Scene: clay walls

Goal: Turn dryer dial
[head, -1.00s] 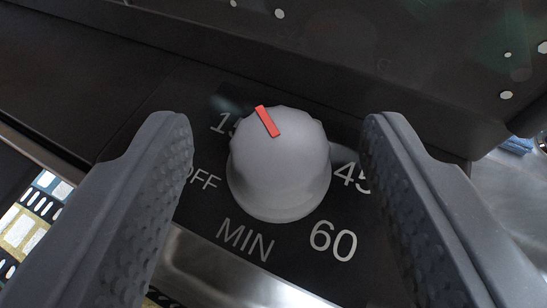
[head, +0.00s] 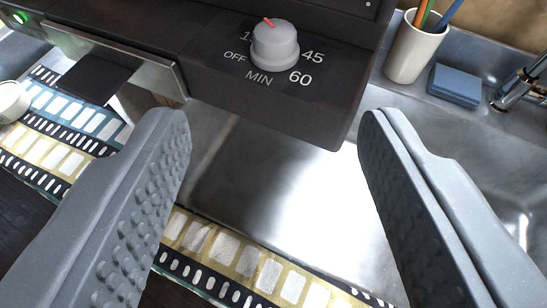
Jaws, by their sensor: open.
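The dryer dial (head: 274,48) is a pale grey knob with a red pointer on the front panel of the black dryer (head: 205,50). White marks around it read OFF, MIN, 45 and 60, with a partly hidden mark starting with 1 at the upper left. The red pointer is at the top, tilted slightly left, near that mark. My gripper (head: 275,125) is open and empty. Its two fingers are wide apart, below and in front of the dial, touching nothing.
Film strips (head: 245,262) lie along the front and at the left. At the right are a white cup (head: 410,55) with pencils, a blue sponge-like block (head: 454,86) and a tap (head: 520,82).

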